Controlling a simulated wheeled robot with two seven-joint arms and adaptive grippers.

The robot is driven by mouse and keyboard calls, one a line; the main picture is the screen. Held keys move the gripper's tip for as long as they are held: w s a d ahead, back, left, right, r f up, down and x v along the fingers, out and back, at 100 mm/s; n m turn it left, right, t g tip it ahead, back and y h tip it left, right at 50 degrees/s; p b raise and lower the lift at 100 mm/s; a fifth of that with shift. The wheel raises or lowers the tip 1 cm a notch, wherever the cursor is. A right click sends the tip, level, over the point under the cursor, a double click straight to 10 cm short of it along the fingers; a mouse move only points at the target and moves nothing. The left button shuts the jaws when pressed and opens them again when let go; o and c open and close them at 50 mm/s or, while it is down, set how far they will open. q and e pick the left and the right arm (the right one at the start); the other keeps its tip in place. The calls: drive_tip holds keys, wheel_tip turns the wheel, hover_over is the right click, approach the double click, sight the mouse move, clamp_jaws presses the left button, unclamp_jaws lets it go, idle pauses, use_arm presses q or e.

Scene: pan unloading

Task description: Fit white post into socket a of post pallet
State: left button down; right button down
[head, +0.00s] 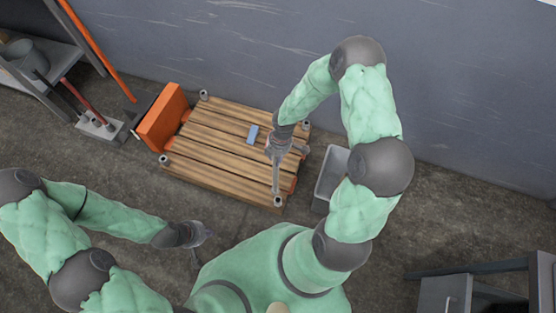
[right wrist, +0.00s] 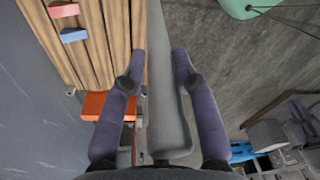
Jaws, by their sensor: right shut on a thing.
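My right gripper (head: 278,152) is shut on the white post (right wrist: 166,95), a long pale grey-white rod that lies between both fingers in the right wrist view. In the head view the post (head: 276,180) hangs from the gripper over the near right corner of the wooden post pallet (head: 210,146). Its lower end appears close to the corner socket (head: 278,202); I cannot tell whether it is in it. Other sockets show at the far left (head: 204,95), near left (head: 165,160) and far right (head: 306,125) corners. My left gripper (head: 202,235) is away from the pallet; its jaw opening is unclear.
A blue block (head: 252,133) lies on the slats; a pink block (right wrist: 64,10) shows beside it in the right wrist view. An orange panel (head: 162,118) stands at the pallet's left end. A grey bin (head: 331,172) stands to the right, and a wall (head: 230,50) runs behind.

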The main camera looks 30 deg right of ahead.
sight(278, 171)
drive_tip(key=shift+s+d+f+n, duration=0.1)
drive_tip(key=shift+s+f+n, duration=0.15)
drive_tip(key=shift+f, duration=0.2)
drive_tip(key=shift+s+f+n, duration=0.15)
drive_tip(key=shift+f+n, duration=0.2)
drive_tip(key=shift+f, duration=0.2)
wheel_tip(278, 171, down, 4)
drive_tip(key=b, duration=0.3)
drive_tip(key=shift+b, duration=0.4)
idle(0.9)
drive_tip(key=shift+f+b, duration=2.35)
drive_tip(key=shift+f, duration=0.45)
idle(2.4)
